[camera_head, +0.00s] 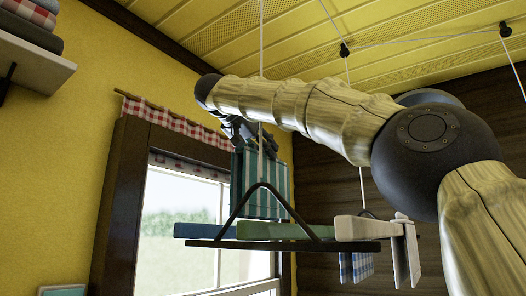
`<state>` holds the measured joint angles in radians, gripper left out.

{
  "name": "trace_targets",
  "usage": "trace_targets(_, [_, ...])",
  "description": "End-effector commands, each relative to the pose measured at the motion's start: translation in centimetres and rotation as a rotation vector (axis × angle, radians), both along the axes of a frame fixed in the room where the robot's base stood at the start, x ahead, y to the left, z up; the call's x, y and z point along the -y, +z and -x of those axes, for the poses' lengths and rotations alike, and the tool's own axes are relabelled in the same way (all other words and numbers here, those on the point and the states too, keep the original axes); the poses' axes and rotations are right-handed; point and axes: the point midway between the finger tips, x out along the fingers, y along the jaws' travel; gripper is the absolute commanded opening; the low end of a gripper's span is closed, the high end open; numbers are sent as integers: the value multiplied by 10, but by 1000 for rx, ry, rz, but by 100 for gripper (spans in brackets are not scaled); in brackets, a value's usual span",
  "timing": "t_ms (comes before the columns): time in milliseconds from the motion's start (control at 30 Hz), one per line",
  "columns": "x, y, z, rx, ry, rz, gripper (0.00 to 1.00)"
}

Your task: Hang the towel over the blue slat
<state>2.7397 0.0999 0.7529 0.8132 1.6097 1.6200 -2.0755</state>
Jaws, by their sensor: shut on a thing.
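My gripper (238,130) is at the end of my arm, above the hanging drying rack, and is shut on the towel (248,185). The towel has teal and pale stripes and hangs down from the gripper. Its lower edge is near the height of the slats, behind the rack's dark end bracket; I cannot tell whether it touches a slat. The blue slat (200,230) is at the left of the rack, with its near end showing. The fingertips are small and dark and partly hidden by the arm and towel.
The rack also has a green slat (285,231) and a cream slat (365,229). A cream cloth (405,255) and a blue checked cloth (355,268) hang at the right. Cords (262,40) run to the ceiling. A window (185,220) and a shelf (35,60) are left.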

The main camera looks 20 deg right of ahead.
Motion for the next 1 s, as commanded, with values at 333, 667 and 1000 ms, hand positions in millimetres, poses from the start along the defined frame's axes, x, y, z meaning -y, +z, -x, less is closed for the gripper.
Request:
trace_targets(333, [0, -5, 1, 0, 0, 1, 0])
trace_targets(667, [0, -7, 2, 1, 0, 0, 0])
trace_targets(1000, [0, -11, 2, 1, 0, 0, 0])
